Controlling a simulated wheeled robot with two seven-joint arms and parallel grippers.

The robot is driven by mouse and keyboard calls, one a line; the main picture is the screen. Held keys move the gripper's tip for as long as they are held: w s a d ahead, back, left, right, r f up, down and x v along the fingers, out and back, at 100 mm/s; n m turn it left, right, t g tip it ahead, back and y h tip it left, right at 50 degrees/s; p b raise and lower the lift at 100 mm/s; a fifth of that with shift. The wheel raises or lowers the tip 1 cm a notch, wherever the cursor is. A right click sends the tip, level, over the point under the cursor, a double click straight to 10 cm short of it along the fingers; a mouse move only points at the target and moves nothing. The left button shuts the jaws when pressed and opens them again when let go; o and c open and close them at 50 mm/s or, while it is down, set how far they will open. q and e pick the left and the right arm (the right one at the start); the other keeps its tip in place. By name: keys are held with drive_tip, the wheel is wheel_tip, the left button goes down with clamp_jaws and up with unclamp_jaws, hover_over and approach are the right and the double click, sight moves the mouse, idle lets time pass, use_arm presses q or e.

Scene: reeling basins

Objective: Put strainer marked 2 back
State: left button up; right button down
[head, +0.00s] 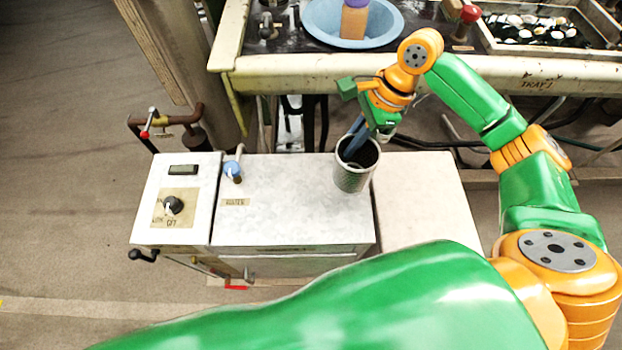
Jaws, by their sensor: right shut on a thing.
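A grey metal cylinder with an open, dark top, which looks like the strainer (352,181), is at the right end of the white cabinet top. No number can be read on it. My right gripper (357,141) reaches down from above, its blue fingers at the strainer's mouth and partly inside it, shut on it. The fingertips are hidden. I cannot tell whether the strainer rests on the surface or hangs just above it. My left gripper is not in view.
The white cabinet top (290,215) labelled WATER is mostly clear, with a blue-knobbed valve (233,168) and a control box (180,200) at left. A pale top (420,205) at right is clear. Behind stand a bench (300,75), a blue basin (322,22) and a tray (490,40).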

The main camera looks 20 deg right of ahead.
drive_tip(key=w+a+f, duration=0.1)
drive_tip(key=a+f, duration=0.1)
drive_tip(key=f, duration=0.1)
drive_tip(key=w+a+f+b, duration=0.1)
drive_tip(key=a+f, duration=0.2)
drive_tip(key=f, duration=0.1)
drive_tip(key=w+a+f+b, duration=0.1)
drive_tip(key=a+f, duration=0.2)
drive_tip(key=shift+w+f, duration=0.4)
drive_tip(key=c, duration=1)
unclamp_jaws()
